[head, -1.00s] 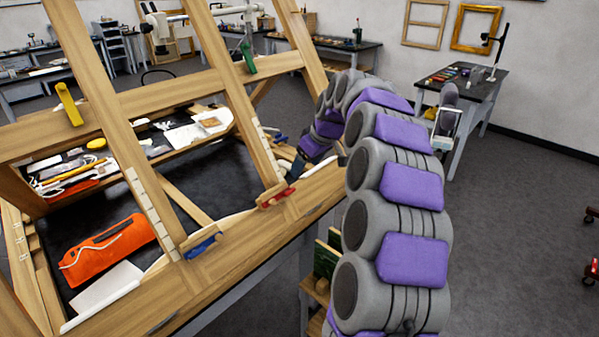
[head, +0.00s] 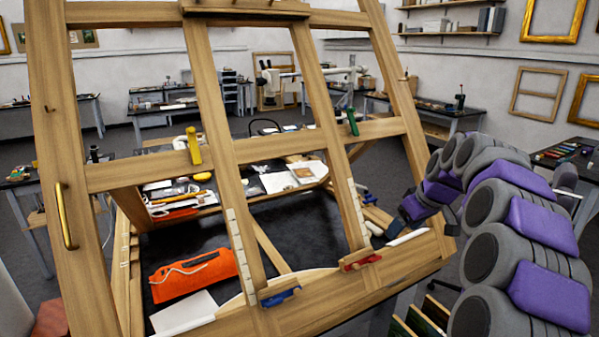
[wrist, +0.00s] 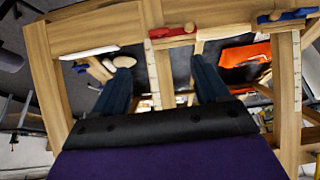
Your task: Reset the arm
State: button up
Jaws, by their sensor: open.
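My arm, grey with purple pads, curves in from the right of the head view. My gripper shows small at its far end, near the right part of the wooden frame's lower rail (head: 345,275). In the wrist view my gripper (wrist: 160,68) has two dark blue fingers spread apart, with nothing held between them. The rail crosses beyond the fingers there, with a red clamp (wrist: 172,32) above the gap. The red clamp also sits on the rail in the head view (head: 360,261). Contact between gripper and frame cannot be told.
The large tilted wooden frame stands over a black bench top (head: 215,247). An orange pouch (head: 193,275), a blue clamp (head: 281,296) and a white sheet (head: 185,312) are near its lower part. A side table (head: 565,155) stands at the right. Grey floor shows between the benches.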

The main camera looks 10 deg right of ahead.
jog(key=s+a+f+g, duration=0.3)
jog(key=s+a, duration=1.5)
jog(key=a, duration=0.1)
jog(key=s+a+f+m+g+h, duration=0.1)
jog(key=s+f, duration=0.3)
jog(key=s, duration=0.8)
jog(key=s+a+f+m+g, duration=0.2)
jog(key=s+f, duration=0.3)
jog(key=s, duration=0.7)
jog(key=shift+s+m+h, duration=0.2)
jog(key=shift+m+h, duration=0.2)
jog(key=shift+m, duration=0.1)
